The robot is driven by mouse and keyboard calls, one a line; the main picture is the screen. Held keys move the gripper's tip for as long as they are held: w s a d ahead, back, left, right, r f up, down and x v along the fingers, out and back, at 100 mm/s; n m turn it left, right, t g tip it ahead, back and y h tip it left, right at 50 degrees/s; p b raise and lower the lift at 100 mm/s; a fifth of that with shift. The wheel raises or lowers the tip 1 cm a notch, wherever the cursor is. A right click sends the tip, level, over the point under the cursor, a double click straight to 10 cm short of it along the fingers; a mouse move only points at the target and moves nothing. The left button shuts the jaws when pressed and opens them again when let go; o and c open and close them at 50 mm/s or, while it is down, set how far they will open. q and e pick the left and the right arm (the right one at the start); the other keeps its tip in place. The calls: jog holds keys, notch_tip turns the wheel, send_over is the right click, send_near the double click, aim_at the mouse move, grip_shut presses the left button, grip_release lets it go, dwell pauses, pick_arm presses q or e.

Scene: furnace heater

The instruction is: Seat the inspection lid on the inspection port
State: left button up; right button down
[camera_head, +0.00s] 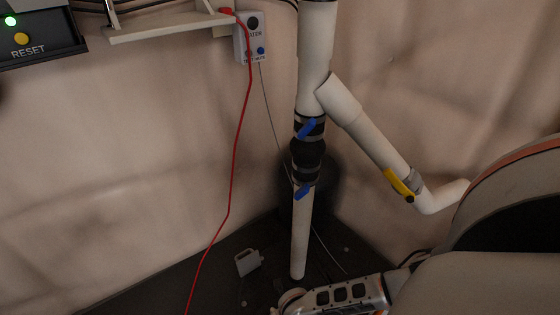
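I cannot make out the inspection lid or the inspection port in this view. A grey metallic arm link with dark square openings, which looks like my own arm, crosses the bottom edge right of the middle. Its rounded end is cut off by the picture's lower edge. No gripper fingers show for either arm, so I cannot see what they hold.
A white vertical pipe (301,235) with blue-handled valves (307,128) stands mid-view. Its branch has a yellow-handled valve (399,184). A red cable (235,150) hangs left of it. A reset panel (35,40) is upper left.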

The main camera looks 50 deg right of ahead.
jog(key=shift+w+r, duration=0.1)
jog(key=shift+p, duration=0.4)
dwell(1.7)
jog(key=shift+f+b, duration=0.8)
jog(key=shift+f, duration=0.5)
dwell(0.3)
jog(key=shift+r, duration=0.1)
dwell(1.9)
jog(key=c, duration=2)
grip_release()
jog(key=shift+c, duration=0.2)
jog(key=v, duration=1.2)
